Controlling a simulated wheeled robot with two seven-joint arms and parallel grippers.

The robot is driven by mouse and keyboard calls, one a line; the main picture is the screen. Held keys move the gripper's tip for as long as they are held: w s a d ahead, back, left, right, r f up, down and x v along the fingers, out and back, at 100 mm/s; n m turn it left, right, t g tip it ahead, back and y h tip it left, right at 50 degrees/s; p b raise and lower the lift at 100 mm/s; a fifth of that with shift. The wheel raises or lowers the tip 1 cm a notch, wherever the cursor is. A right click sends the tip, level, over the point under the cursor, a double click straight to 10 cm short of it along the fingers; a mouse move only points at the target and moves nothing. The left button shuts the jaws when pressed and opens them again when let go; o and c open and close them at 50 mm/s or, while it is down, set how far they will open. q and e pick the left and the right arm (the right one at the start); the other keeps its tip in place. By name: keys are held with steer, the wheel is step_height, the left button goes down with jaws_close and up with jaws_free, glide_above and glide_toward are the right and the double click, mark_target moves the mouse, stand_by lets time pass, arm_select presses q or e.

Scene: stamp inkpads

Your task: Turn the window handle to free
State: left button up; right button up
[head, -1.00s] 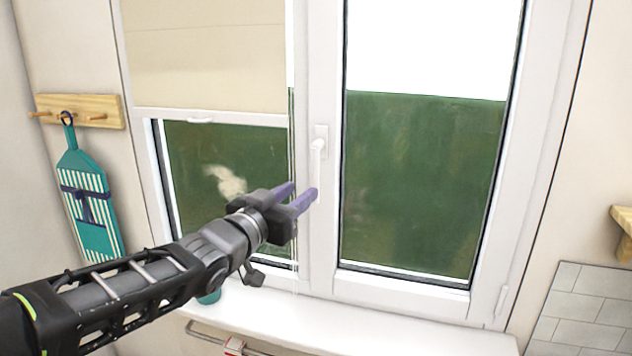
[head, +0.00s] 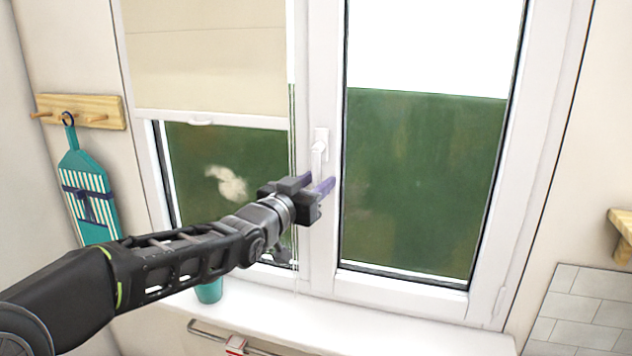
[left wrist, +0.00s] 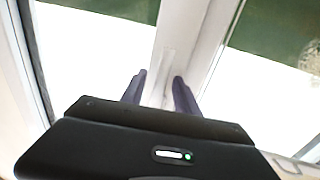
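The white window handle (head: 320,147) is on the frame between the two panes in the head view. Its lever hangs down from its base plate. My left gripper (head: 318,181) is at the lower part of the lever, with its two purple fingers apart. In the left wrist view the fingers of the left gripper (left wrist: 160,77) stand either side of a pale strip that looks like the lever (left wrist: 158,92). I cannot tell whether they touch it. The lever's lower end is hidden by the gripper in the head view. My right gripper is not in view.
A beige blind (head: 205,55) covers the upper left pane, with thin cords hanging by the frame near my gripper. The white sill (head: 340,325) is below, with a teal cup (head: 209,291) on it. A teal board (head: 88,195) hangs on the left wall.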

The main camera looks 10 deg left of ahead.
arm_select(q)
steer(key=shift+c, duration=0.4)
jaws_close()
stand_by(0.9)
